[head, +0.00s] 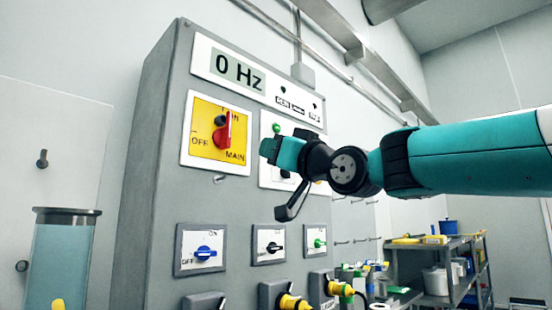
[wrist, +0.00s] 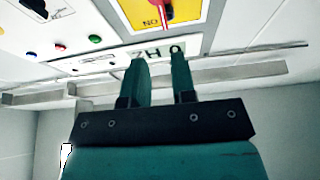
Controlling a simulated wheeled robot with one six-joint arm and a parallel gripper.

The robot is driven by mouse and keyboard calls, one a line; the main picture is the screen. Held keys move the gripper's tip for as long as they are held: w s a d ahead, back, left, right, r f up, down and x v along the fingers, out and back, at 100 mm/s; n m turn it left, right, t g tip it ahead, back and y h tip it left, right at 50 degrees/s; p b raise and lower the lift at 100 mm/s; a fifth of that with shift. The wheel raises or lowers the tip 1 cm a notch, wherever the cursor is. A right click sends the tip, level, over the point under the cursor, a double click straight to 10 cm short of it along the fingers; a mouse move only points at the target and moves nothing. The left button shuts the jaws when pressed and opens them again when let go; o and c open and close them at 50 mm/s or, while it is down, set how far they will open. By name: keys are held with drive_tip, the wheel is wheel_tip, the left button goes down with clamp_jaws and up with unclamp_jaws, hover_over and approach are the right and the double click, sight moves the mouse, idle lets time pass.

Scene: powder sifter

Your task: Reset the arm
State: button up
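My arm comes in from the right in the head view, and my gripper (head: 268,148) is in front of the grey control cabinet (head: 165,215), over its upper middle panel. In the wrist view my gripper (wrist: 162,62) shows two teal fingers standing apart with nothing between them. The wrist picture is upside down. The red main switch (head: 221,132) sits on a yellow plate left of my gripper; its handle looks roughly upright. It also shows at the top of the wrist view (wrist: 162,12). The display (head: 238,70) reads 0 Hz. My gripper partly hides the panel behind it.
A blue knob (head: 206,253), a black knob (head: 273,247) and a green knob (head: 319,243) sit below on the cabinet. A clear cylinder (head: 62,260) stands at the left. A shelf rack (head: 440,270) with containers stands at the back right.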

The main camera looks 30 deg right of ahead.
drive_tip(key=shift+s, duration=0.1)
idle(0.5)
drive_tip(key=s+a+f+g+p, duration=0.1)
drive_tip(key=a+f+g+p, duration=0.15)
drive_tip(key=f, duration=0.35)
drive_tip(key=s+a+f+n+g+p, duration=0.1)
drive_tip(key=a+f+g, duration=0.25)
drive_tip(key=f, duration=0.25)
drive_tip(key=s+a+f+g+p, duration=0.1)
drive_tip(key=a+f+g, duration=0.1)
drive_tip(key=f+g, duration=0.35)
drive_tip(key=s+a+f+n+g+h+p, duration=0.1)
drive_tip(key=s+f+g+p, duration=0.3)
drive_tip(key=s+f+g, duration=0.6)
drive_tip(key=s+f+n+h, duration=0.1)
drive_tip(key=s+f, duration=0.6)
drive_tip(key=s, duration=0.3)
drive_tip(key=shift+s+a+f+n+h, duration=0.2)
drive_tip(key=shift+s+f+n+h, duration=0.1)
drive_tip(key=shift+s+h, duration=0.1)
drive_tip(key=shift+r, duration=0.1)
